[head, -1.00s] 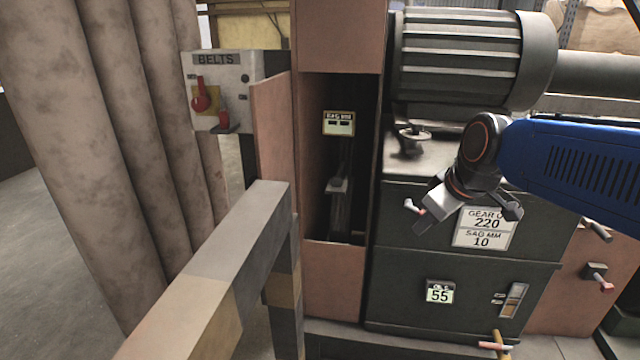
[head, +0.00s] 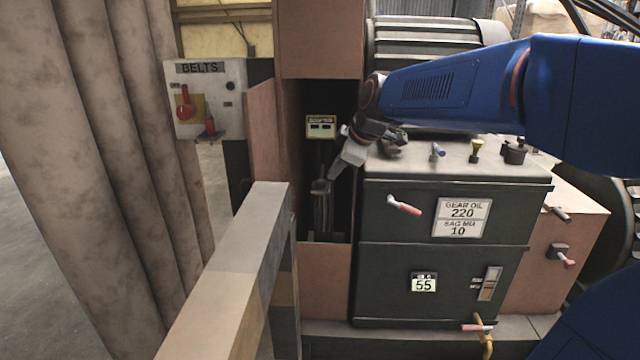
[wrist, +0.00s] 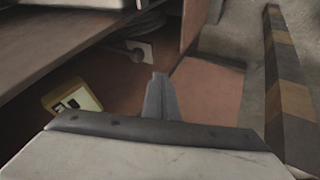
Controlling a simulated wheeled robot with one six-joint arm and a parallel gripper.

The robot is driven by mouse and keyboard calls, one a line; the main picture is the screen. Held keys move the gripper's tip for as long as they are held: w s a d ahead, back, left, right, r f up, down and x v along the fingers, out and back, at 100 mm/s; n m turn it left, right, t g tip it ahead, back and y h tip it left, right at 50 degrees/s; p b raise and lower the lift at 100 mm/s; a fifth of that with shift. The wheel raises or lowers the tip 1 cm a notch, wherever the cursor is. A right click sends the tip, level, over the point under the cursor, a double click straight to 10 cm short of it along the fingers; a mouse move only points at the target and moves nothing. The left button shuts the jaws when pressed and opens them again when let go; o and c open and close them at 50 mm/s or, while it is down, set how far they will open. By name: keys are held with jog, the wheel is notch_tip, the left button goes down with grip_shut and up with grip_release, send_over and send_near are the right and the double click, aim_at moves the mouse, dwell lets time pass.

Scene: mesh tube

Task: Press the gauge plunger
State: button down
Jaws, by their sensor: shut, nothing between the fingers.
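The gauge stands in the dark, narrow opening of the pink-brown guard. Its small cream display (head: 321,127) is at the top, and the grey plunger head (head: 321,187) sits below it on an upright body. My gripper (head: 333,176) is shut and empty, reaching down from the upper right into the opening. Its tip is close above and right of the plunger head; I cannot tell whether they touch. In the wrist view my gripper's fingers (wrist: 159,82) are together. The yellow-edged display (wrist: 72,106) is at left there. A pale block with a dark stub lies beyond the fingertips, possibly the plunger.
The pink-brown guard (head: 320,40) frames the opening. A dark green cabinet (head: 455,270) with handles stands right of it. A striped barrier rail (head: 235,250) runs in front, and a BELTS switch box (head: 208,98) is at left.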

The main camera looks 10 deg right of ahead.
aim_at(323, 185)
jog(key=shift+f, duration=0.1)
jog(key=x, duration=0.3)
jog(key=w+x, duration=0.1)
jog(key=x, duration=0.3)
jog(key=d+x, duration=0.1)
jog(key=x, duration=0.3)
jog(key=shift+w+r, duration=0.2)
jog(key=shift+r, duration=0.15)
jog(key=shift+w+d, duration=0.25)
jog(key=shift+w, duration=0.6)
